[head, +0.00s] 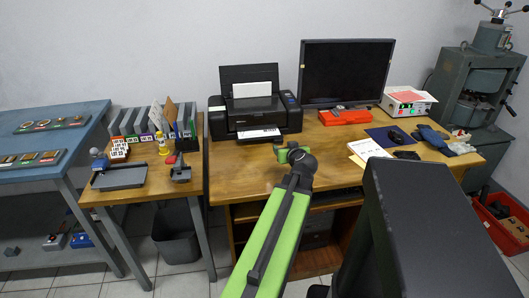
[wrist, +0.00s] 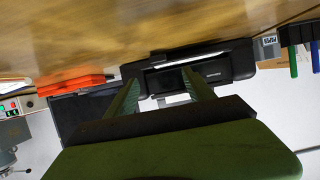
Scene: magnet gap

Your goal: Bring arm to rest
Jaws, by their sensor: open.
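My arm, with a bright green link, reaches up and forward over the wooden desk (head: 245,178) in the head view. My gripper (head: 281,149) is at its far end, small and partly hidden by the dark wrist joint. In the wrist view, which is upside down, the two green fingers of my gripper (wrist: 160,77) stand apart with nothing held between them. The black printer (wrist: 212,65) shows beyond the fingers. In the head view the printer (head: 260,117) stands at the back of the desk, beyond my gripper.
A monitor (head: 345,72), a red box (head: 343,117) and a red-and-white device (head: 408,100) stand right of the printer. A small side table (head: 148,190) with a vise (head: 180,170) is left. A dark panel (head: 430,230) fills the lower right. The desk's front left is clear.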

